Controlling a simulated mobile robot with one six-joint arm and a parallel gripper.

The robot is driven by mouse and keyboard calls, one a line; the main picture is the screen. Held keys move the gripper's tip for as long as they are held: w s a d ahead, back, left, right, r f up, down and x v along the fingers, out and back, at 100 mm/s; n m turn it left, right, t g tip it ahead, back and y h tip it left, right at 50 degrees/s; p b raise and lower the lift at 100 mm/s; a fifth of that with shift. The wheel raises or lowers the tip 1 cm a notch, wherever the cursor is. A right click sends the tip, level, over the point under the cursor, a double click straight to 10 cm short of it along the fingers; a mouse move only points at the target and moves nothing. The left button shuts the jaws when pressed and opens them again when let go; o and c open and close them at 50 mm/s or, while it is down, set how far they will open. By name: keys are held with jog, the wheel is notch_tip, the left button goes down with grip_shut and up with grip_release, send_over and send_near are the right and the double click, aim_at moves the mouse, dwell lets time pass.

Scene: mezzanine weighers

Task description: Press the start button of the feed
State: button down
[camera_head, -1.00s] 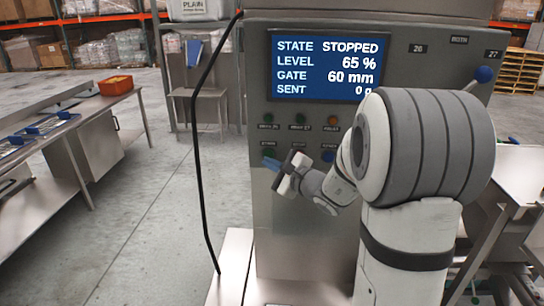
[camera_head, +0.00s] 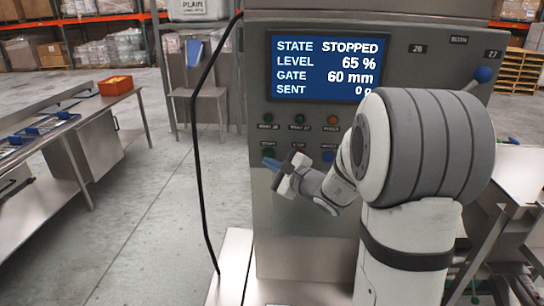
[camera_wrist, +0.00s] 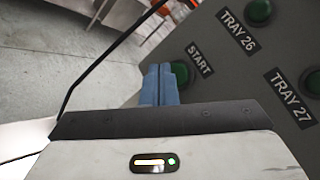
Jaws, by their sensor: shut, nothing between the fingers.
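The feed panel (camera_head: 290,200) has a blue screen (camera_head: 328,66) reading STATE STOPPED, LEVEL 65 %, GATE 60 mm, SENT 0 g. The green start button (camera_head: 268,153) is at the lower left of the panel's buttons. In the wrist view the start button (camera_wrist: 182,73) shows beside the START label (camera_wrist: 200,58), partly covered by my fingers. My gripper (camera_head: 270,162) is shut and empty, its blue fingertips at the button's lower edge in the head view. In the wrist view the fingertips (camera_wrist: 160,70) overlap the button's left side. I cannot tell whether they touch it.
The TRAY 26 button (camera_wrist: 258,11) and TRAY 27 button (camera_wrist: 313,82) are close by. A black cable (camera_head: 197,150) hangs left of the panel. A steel table (camera_head: 60,140) with an orange bin (camera_head: 116,85) stands at the left. The floor between is clear.

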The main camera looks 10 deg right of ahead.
dwell(0.6)
jog(key=shift+w+d+b, duration=0.15)
jog(key=shift+w+b, duration=0.3)
jog(key=shift+w, duration=0.1)
jog(key=shift+w+d+b, duration=0.1)
jog(key=shift+w+b, duration=0.25)
dwell(0.5)
dwell(0.3)
jog(key=shift+s+a+b, duration=0.25)
jog(key=shift+s+b, duration=0.35)
jog(key=shift+s, duration=0.15)
jog(key=shift+s+a+b, duration=0.25)
jog(key=shift+s+b, duration=0.15)
jog(key=shift+s, duration=0.4)
jog(key=shift+s+a+b, duration=0.25)
jog(key=shift+s+b, duration=0.2)
jog(key=shift+s, duration=0.35)
jog(key=shift+s+a+b, duration=0.25)
jog(key=shift+s+b, duration=0.15)
jog(key=shift+s, duration=0.4)
